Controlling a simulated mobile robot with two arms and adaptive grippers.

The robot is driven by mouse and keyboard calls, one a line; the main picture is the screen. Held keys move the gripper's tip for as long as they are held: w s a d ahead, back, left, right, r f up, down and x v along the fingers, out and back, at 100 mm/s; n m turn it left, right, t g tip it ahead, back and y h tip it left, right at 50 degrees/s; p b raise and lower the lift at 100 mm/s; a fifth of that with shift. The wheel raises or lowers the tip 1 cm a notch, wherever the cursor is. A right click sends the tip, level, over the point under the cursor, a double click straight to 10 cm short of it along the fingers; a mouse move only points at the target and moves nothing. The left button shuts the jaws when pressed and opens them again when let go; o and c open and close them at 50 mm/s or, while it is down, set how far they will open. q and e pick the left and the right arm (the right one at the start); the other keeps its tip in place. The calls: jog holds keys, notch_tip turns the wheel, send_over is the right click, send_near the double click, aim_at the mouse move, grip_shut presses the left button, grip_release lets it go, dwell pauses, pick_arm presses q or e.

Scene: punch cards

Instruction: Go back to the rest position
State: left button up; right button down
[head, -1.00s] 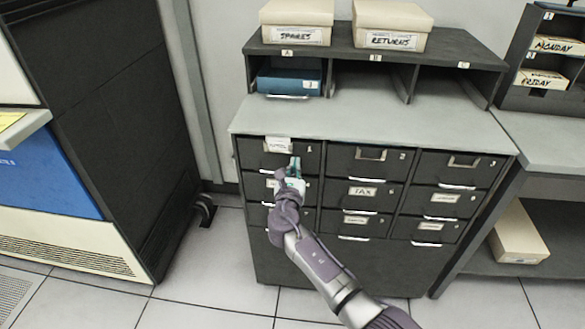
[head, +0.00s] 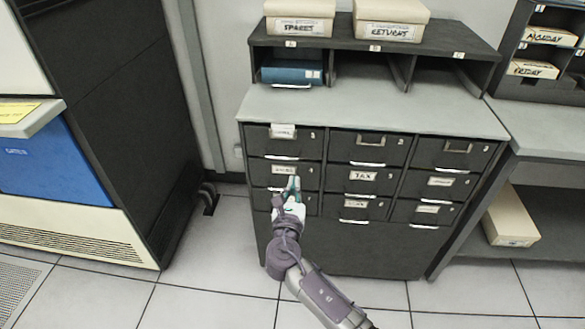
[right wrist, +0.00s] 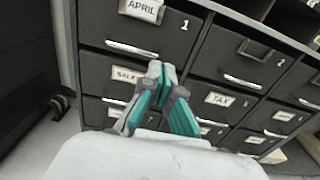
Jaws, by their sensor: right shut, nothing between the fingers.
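My right gripper (head: 292,186) is shut and empty in front of the left column of drawers of a dark filing cabinet (head: 345,250). In the right wrist view its teal fingers (right wrist: 157,72) meet at the tips, in front of the drawer fronts. The top left drawer (head: 262,140), labelled APRIL (right wrist: 142,10) and numbered 1, looks closed. The SALES drawer (right wrist: 120,82) lies below it, partly behind the fingers. The TAX drawer (head: 363,176) is in the middle column. I cannot tell whether the fingertips touch anything. My left gripper is not in view.
On the cabinet's shelf unit stand a SPARES box (head: 300,18) and a RETURNS box (head: 390,20). A tall dark machine (head: 105,110) stands on the left. A grey bench (head: 550,135) adjoins on the right. The floor in front is clear.

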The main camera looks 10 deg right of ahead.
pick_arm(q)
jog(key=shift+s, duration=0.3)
pick_arm(e)
jog(key=shift+s, duration=0.2)
